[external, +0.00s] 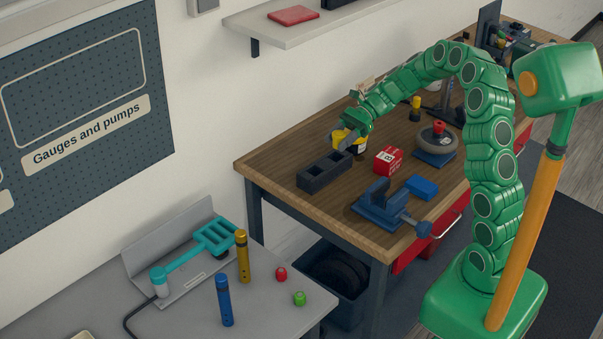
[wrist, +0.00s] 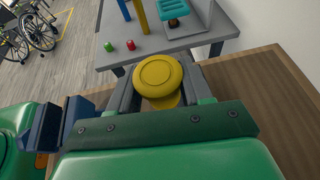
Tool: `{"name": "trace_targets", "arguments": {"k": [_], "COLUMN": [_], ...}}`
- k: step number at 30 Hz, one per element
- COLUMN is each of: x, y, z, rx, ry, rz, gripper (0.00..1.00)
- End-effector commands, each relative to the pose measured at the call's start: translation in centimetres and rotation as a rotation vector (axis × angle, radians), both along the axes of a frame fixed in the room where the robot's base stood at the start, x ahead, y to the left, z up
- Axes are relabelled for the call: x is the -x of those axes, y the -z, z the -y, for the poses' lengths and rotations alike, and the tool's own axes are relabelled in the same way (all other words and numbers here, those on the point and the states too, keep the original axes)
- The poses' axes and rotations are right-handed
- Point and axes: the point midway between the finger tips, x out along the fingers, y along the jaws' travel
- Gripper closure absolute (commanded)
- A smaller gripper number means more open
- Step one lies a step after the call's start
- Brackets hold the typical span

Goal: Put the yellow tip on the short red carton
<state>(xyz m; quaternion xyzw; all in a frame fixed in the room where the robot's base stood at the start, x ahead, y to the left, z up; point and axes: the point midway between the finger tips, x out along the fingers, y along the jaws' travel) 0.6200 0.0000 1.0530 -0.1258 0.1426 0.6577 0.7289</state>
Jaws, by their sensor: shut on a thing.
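The yellow tip (wrist: 160,75) is a round, capped piece between the two grey fingers of my gripper (wrist: 165,90) in the wrist view. My gripper is shut on it. In the external view my gripper (external: 352,133) holds the yellow tip (external: 342,138) over the bench, close to the dark slotted block; fingers hide part of it. The short red carton (external: 388,161) stands on the bench to the right of my gripper, with a white label and nothing on top. The carton does not show in the wrist view.
The black slotted block (external: 323,172) lies left of the carton. A blue vise (external: 384,207) and a blue block (external: 422,187) lie in front. A wheel on a blue base (external: 436,143) stands right. A separate grey table (external: 275,322) holds coloured posts.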

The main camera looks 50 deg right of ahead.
Motion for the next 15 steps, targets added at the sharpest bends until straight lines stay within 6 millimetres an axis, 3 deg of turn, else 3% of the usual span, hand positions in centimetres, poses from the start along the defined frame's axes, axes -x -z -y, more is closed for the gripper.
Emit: {"name": "trace_targets", "arguments": {"k": [6,15], "x": [2.6,6.5], "y": [-1.1,-2.4], "z": [3.9,8.0], "rx": [-0.007,-0.012], "ry": [0.110,0.248], "rz": [-0.002,-0.005], "gripper": [0.80,0.80]}}
